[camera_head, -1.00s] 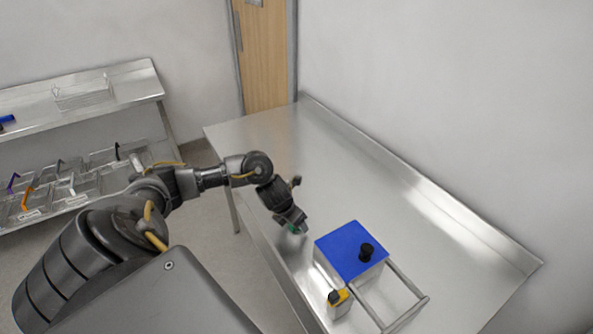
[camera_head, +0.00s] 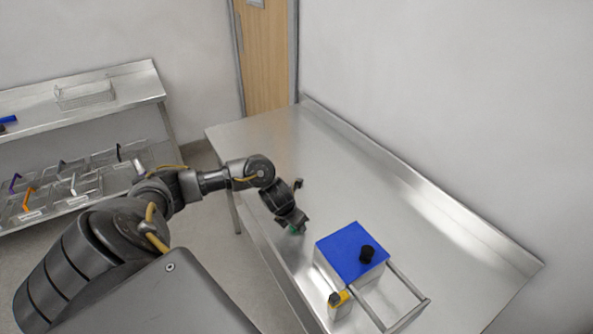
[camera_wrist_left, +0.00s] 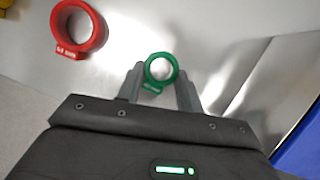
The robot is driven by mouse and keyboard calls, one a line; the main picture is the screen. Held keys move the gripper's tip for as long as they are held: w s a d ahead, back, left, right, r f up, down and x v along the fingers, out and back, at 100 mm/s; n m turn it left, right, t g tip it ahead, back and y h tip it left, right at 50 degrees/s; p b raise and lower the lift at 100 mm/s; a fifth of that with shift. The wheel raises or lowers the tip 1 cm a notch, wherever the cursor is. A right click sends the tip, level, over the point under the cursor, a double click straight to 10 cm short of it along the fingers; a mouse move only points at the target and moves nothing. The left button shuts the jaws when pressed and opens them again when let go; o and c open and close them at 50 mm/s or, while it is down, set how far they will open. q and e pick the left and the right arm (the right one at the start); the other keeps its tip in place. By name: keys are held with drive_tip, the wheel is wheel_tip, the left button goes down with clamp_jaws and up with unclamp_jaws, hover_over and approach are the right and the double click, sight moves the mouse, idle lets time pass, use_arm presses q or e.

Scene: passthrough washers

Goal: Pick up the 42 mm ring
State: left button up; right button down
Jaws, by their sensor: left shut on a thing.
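A small green ring (camera_wrist_left: 148,86) with a tab sits between the two fingers of my left gripper (camera_wrist_left: 160,77) in the left wrist view. The fingers touch its two sides, and the gripper is shut on it. The writing on its tab is too small to read. In the head view my left gripper (camera_head: 294,229) is low over the near edge of the steel table, with a bit of green at its tips. A larger red ring (camera_wrist_left: 96,36) with a labelled tab lies on the table at the upper left of the wrist view. My right gripper is not in view.
A box with a blue top (camera_head: 346,246) and a black knob stands right of my gripper, with a metal rail frame (camera_head: 407,283) beside it. A small yellow-topped container (camera_head: 340,304) stands in front. The table (camera_head: 290,150) is clear behind. Shelves (camera_head: 120,88) stand at left.

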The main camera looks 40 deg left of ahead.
use_arm(q)
wheel_tip(320, 180, up, 10)
drive_tip(key=shift+p, duration=0.3)
